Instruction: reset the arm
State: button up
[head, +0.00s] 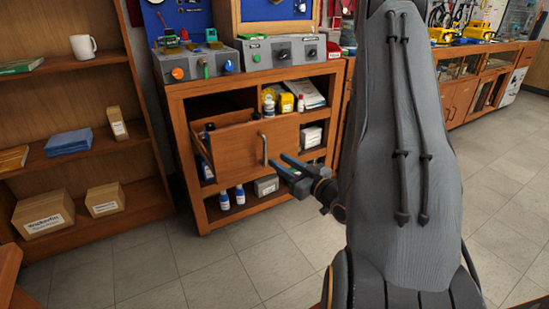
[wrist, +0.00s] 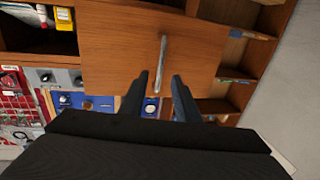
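My gripper (head: 290,174) reaches toward a wooden cabinet (head: 325,69) in the head view, in front of its pulled-out drawer (head: 240,148). The drawer's metal handle (head: 264,149) stands upright on the drawer front. In the wrist view the two fingers of my gripper (wrist: 163,80) are apart, with the handle (wrist: 160,62) showing beyond and between their tips. The gripper looks empty, and a gap to the handle shows in the head view. My large grey arm link covers the middle right of the head view.
A grey control panel (head: 288,50) with knobs sits on the cabinet. Bottles and boxes stand on its shelves. An open bookshelf (head: 60,97) with boxes and a white mug (head: 83,47) is at left. The tiled floor (head: 190,272) in front is clear.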

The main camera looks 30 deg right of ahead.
jog(key=shift+s+d, duration=0.1)
jog(key=shift+s, duration=0.45)
jog(key=w+a+f+g+h, duration=0.1)
jog(key=w+a+g+h, duration=0.1)
jog(key=w+a+g, duration=0.15)
jog(key=s+a+r+m+g+h, duration=0.1)
jog(key=s+a+r+g, duration=0.1)
jog(key=s+a+g, duration=0.45)
jog(key=s+a+r+m+g+h, duration=0.1)
jog(key=s+a+r+g, duration=0.25)
jog(key=s+a, duration=0.5)
jog(key=s+a+r+n+g+y, duration=0.1)
jog(key=s+a+r+g, duration=0.45)
jog(key=s, duration=0.65)
jog(key=d+r+m+t+p, duration=0.1)
jog(key=d+r+p, duration=0.4)
jog(key=p, duration=0.8)
jog(key=shift+w+r, duration=0.15)
jog(key=shift+r, duration=0.7)
